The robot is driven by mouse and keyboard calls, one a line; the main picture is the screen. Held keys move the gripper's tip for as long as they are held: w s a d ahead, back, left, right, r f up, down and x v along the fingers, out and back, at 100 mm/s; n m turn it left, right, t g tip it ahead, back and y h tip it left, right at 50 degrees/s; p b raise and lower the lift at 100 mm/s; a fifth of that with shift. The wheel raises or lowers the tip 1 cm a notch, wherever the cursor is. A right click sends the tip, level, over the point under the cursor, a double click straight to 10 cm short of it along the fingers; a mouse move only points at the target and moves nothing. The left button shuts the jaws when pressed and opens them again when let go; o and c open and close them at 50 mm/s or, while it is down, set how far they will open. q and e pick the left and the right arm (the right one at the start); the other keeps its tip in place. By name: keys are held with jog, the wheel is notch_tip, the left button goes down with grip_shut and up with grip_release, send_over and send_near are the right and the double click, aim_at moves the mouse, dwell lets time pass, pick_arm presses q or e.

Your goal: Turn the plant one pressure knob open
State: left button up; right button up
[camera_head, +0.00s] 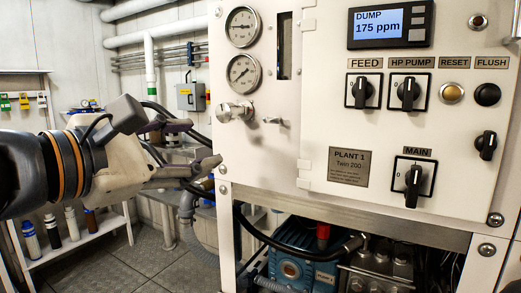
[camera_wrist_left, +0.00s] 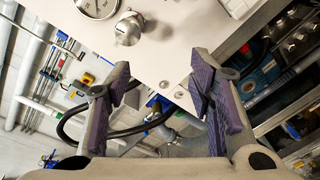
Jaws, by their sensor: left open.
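The plant one pressure knob (camera_head: 234,111) is a round silver knob on the white panel, below two pressure gauges. A plate reading PLANT 1 (camera_head: 349,167) is to its lower right. My left gripper (camera_head: 205,145) is open and empty, to the left of and a little below the knob, apart from it. In the left wrist view the knob (camera_wrist_left: 129,28) shows near the top, beyond the open fingers (camera_wrist_left: 160,95) and left of the middle. My right gripper is not in view.
The panel also carries the gauges (camera_head: 242,72), a small silver valve (camera_head: 274,120), a DUMP display (camera_head: 391,24) and black switches such as MAIN (camera_head: 413,185). A blue pump (camera_head: 305,262) and hoses sit below. Shelves with bottles (camera_head: 72,224) stand at the left.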

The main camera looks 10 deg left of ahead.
aim_at(223, 113)
pick_arm(q)
jog(key=shift+n+t, duration=0.6)
jog(key=w+r, duration=0.1)
jog(key=w, duration=0.2)
jog(key=w+d+r+b, duration=0.1)
jog(key=w, duration=0.2)
jog(key=w+d+r+b, duration=0.1)
jog(key=w, duration=0.2)
jog(key=shift+w+d+r, duration=0.1)
jog(key=shift+w+r, duration=0.05)
jog(key=shift+r, duration=0.05)
jog(key=shift+w+d+r, duration=0.1)
jog(key=shift+w+d, duration=0.1)
jog(key=shift+w, duration=0.2)
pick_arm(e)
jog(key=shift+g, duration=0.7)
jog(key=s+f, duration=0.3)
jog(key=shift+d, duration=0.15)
pick_arm(q)
grip_shut()
